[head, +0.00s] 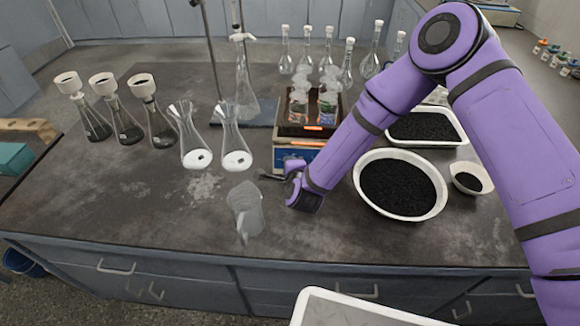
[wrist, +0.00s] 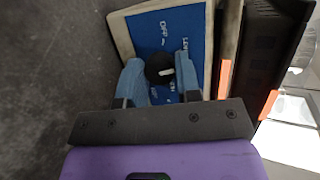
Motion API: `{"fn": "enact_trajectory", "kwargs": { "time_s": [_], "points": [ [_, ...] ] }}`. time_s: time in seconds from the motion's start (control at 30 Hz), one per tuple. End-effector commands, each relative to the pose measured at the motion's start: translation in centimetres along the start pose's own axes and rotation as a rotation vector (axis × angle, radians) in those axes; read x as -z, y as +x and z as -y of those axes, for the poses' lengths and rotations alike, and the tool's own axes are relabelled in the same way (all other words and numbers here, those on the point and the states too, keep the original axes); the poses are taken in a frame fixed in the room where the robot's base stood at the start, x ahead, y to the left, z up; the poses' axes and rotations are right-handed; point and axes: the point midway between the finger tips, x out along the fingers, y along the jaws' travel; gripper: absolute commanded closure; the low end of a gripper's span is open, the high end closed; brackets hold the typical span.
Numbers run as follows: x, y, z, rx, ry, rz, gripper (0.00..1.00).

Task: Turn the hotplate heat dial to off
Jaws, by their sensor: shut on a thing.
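In the head view my gripper (head: 280,172) is at the front of the hotplate, and the dial is hidden there.
Two flasks with white contents (head: 232,155) stand left of the hotplate. A white bowl of black grains (head: 400,185) is to the right under my arm. The front bench strip is mostly clear.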

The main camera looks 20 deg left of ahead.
Motion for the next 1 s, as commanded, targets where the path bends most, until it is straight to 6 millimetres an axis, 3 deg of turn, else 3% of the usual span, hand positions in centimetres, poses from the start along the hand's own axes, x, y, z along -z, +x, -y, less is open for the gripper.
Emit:
{"fn": "enact_trajectory", "kwargs": {
  "time_s": [1.0],
  "points": [
    [-0.32, -0.06, 0.09, -0.241, -0.906, -0.029, 0.92]
  ]
}}
